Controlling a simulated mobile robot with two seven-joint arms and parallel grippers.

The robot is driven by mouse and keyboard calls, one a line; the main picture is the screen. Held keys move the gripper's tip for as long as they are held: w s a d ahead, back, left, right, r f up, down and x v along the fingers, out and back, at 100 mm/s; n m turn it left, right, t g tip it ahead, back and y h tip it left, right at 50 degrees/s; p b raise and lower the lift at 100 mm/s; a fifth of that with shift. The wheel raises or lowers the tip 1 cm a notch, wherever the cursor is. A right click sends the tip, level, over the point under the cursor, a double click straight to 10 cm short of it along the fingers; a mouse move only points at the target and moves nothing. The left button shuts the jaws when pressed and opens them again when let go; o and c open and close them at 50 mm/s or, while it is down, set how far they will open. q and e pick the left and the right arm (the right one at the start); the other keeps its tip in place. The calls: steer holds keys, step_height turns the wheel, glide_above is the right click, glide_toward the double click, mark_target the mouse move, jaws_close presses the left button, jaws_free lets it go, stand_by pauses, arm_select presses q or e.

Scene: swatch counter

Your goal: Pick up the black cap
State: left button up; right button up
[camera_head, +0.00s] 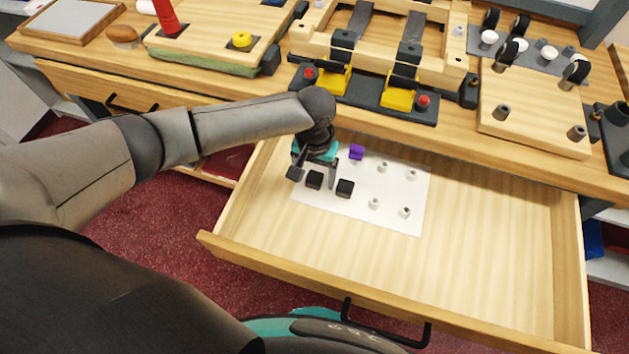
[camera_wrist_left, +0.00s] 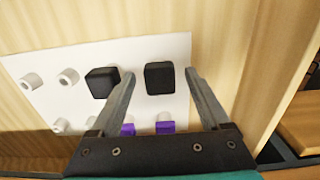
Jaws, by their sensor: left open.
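Two black caps stand on a white sheet (camera_head: 394,199) in the open drawer. One black cap (camera_head: 314,181) shows between the fingers of my left gripper (camera_head: 314,177); the other black cap (camera_head: 345,189) is just to its right. In the left wrist view, one black cap (camera_wrist_left: 159,78) appears between the two open fingertips of my left gripper (camera_wrist_left: 159,73), with a gap on each side. The other black cap (camera_wrist_left: 102,83) is outside the left finger. Whether the fingertips reach down beside the cap is hard to tell. My right gripper is out of view.
A purple piece (camera_head: 356,152) and several small white pieces share the sheet; the left wrist view shows two purple pieces (camera_wrist_left: 165,128) near the gripper base. The drawer (camera_head: 500,240) is bare on its right side. Its front wall (camera_head: 290,283) and the counter border it.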

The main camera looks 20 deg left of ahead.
arm_select(q)
steer(key=shift+f, duration=0.5)
jaws_close()
